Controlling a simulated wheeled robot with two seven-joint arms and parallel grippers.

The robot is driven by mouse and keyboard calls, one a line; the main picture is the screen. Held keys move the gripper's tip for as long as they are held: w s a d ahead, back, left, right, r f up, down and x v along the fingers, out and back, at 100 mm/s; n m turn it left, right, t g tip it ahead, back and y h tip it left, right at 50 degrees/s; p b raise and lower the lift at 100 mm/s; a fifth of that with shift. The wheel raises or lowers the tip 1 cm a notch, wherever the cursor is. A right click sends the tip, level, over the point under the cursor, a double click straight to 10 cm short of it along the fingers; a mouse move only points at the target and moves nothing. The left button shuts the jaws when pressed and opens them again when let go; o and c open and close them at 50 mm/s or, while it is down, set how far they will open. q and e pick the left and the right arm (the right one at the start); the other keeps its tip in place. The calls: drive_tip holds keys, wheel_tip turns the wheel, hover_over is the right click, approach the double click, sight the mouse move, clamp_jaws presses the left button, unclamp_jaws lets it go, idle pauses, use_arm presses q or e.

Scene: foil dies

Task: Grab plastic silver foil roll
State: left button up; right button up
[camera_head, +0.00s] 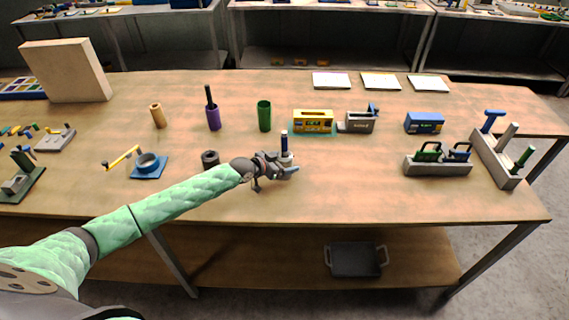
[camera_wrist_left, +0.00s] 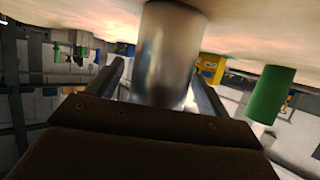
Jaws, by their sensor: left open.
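A shiny silver cylinder, the foil roll (camera_wrist_left: 168,50), stands between the two fingers of my left gripper (camera_wrist_left: 162,82) in the left wrist view, which looks upside down. The jaws are open, one finger on each side of the roll; whether either touches it I cannot tell. In the head view my left gripper (camera_head: 284,168) is low over the middle of the table, at a small upright piece with a dark blue top (camera_head: 285,142). The gripper hides most of the roll there. My right gripper is not in view.
Behind the gripper on the wooden table (camera_head: 340,195) stand a green cylinder (camera_head: 264,116), a purple cup (camera_head: 213,118) and a yellow box (camera_head: 313,121). A dark ring (camera_head: 210,159) lies left of the hand. A grey rack (camera_head: 437,168) stands right; the table front is clear.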

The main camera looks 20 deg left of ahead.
use_arm(q)
drive_tip(key=shift+c, duration=0.5)
drive_tip(key=c, duration=1.1)
drive_tip(key=shift+r, duration=0.1)
